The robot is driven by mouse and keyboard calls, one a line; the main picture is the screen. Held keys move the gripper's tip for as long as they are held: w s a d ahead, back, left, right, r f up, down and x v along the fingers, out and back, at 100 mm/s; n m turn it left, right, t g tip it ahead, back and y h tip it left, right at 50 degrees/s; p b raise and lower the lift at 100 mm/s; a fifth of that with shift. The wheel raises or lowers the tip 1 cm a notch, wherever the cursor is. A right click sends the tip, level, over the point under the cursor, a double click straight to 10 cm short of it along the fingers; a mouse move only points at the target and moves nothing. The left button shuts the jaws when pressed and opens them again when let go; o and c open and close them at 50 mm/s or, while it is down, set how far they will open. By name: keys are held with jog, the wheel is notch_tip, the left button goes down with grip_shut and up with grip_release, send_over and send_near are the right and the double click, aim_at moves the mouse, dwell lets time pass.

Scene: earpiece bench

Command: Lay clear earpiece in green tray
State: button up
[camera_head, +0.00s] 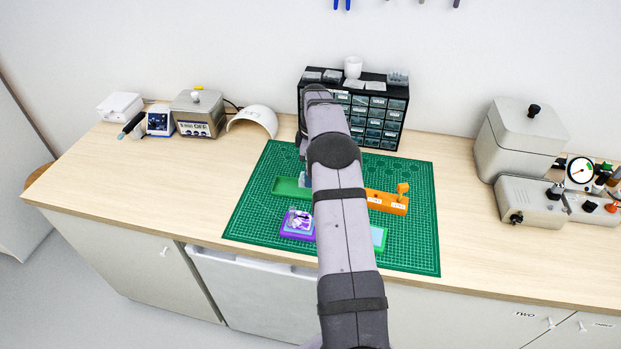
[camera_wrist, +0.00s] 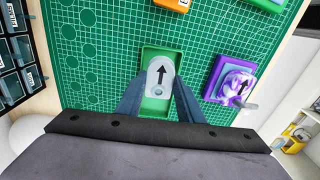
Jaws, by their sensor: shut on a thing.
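The clear earpiece (camera_wrist: 161,72), a pale translucent piece with a black arrow, is between the fingers of my gripper (camera_wrist: 160,88) in the wrist view. My gripper is shut on it. The earpiece is over the green tray (camera_wrist: 147,52), inside its outline, with the arrow pointing away from my wrist. I cannot tell whether it touches the tray floor. In the head view the green tray (camera_head: 286,187) shows at the left of my arm, which hides its right end and most of the gripper.
A purple block (camera_head: 297,233) carries a purple-and-white earpiece (camera_wrist: 237,86). An orange block (camera_head: 385,202) and a light green piece (camera_head: 379,238) are right of my arm. All stand on the green cutting mat (camera_head: 415,215). A drawer cabinet (camera_head: 385,122) stands behind.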

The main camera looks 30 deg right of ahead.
jog(key=shift+f+p, duration=0.45)
jog(key=shift+f, duration=0.95)
jog(key=shift+f, duration=0.2)
jog(key=o, duration=1.3)
jog(key=shift+c, duration=0.2)
notch_tip(320, 180, up, 12)
jog(key=b, duration=0.2)
jog(key=shift+s+d+r, duration=0.15)
jog(key=shift+d+r, duration=0.05)
jog(key=shift+d, duration=0.05)
jog(key=shift+a, duration=0.1)
